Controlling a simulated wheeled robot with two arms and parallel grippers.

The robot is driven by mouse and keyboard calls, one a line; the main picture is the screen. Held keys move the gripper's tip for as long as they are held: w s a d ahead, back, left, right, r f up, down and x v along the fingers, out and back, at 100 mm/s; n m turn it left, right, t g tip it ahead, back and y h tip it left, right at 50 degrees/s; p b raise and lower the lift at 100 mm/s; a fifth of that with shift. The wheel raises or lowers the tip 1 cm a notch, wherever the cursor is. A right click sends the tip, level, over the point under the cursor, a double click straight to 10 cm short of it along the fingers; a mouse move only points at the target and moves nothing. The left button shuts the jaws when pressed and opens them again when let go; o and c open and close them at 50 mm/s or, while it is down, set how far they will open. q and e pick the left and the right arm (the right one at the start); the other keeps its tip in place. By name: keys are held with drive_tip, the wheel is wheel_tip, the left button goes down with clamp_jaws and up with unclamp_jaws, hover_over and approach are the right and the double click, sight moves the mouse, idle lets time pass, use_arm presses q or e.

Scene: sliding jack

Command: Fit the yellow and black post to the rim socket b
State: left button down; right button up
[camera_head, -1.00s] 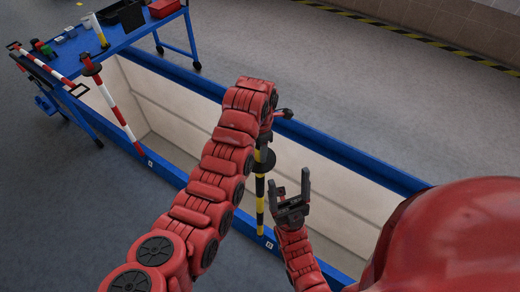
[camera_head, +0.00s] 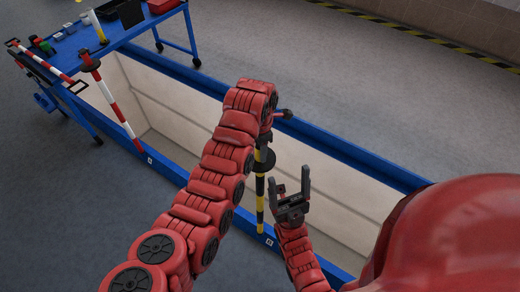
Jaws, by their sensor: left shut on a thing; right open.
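The yellow and black post (camera_head: 260,188) stands about upright at the blue rim of the pit, with a black collar near its upper part. Its lower end is at the rim beside a small white label (camera_head: 269,242); I cannot tell whether it is seated in the socket there. My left gripper (camera_head: 265,140) is shut on the top of the post and is mostly hidden behind my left arm. My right gripper (camera_head: 293,198) is open and empty, just right of the post, fingers pointing up.
A red and white post (camera_head: 108,98) stands at the rim farther left, by another label. A blue cart (camera_head: 119,38) at the back left carries boxes, bins and a yellow and white post. The pit (camera_head: 170,120) lies open inside its blue rim (camera_head: 325,149).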

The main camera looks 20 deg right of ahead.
use_arm(q)
drive_tip(key=shift+f+b, duration=0.4)
drive_tip(key=shift+f, duration=0.4)
drive_tip(key=shift+c, duration=2)
unclamp_jaws()
drive_tip(key=shift+r, duration=0.25)
wheel_tip(320, 180, up, 3)
drive_tip(key=shift+r+b, duration=0.1)
drive_tip(key=shift+b, duration=0.2)
wheel_tip(320, 180, up, 6)
drive_tip(key=p, duration=0.3)
wheel_tip(320, 180, up, 8)
